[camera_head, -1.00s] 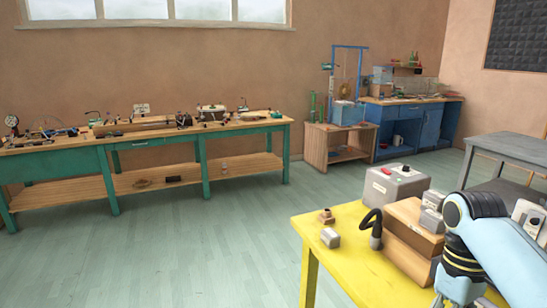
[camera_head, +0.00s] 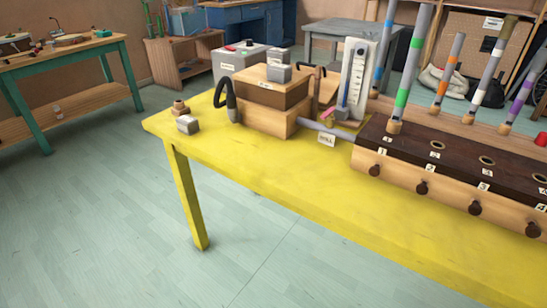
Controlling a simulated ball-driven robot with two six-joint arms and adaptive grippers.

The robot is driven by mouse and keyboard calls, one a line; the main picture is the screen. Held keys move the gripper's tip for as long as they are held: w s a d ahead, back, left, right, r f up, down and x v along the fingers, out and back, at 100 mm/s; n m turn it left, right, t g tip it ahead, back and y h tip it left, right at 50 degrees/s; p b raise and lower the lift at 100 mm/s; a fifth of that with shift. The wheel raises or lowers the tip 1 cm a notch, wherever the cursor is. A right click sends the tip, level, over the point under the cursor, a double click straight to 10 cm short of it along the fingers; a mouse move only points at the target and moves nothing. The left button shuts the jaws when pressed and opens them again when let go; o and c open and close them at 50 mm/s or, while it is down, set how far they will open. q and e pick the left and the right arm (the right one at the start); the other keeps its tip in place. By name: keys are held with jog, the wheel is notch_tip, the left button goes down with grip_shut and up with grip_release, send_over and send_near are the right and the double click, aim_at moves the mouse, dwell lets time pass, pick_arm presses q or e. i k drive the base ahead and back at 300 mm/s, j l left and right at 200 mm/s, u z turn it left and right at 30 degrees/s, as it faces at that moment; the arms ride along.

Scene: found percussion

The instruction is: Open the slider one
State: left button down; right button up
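A long wooden box (camera_head: 400,178) with a dark brown top stands on the yellow table at the right of the head view. The leftmost knob (camera_head: 374,170) sits below the label 1 (camera_head: 383,152). Further knobs sit by label 2 (camera_head: 434,167) and label 3 (camera_head: 483,186). The top has round holes. I cannot tell from here how far any slider is pulled out. Neither of my grippers is in view.
The yellow table (camera_head: 250,170) has clear space in front of the boxes. Colour-banded tubes (camera_head: 410,68) rise behind the long box. Free floor lies in front.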

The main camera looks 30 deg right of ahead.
aim_at(374, 171)
jog(key=z, duration=1.05)
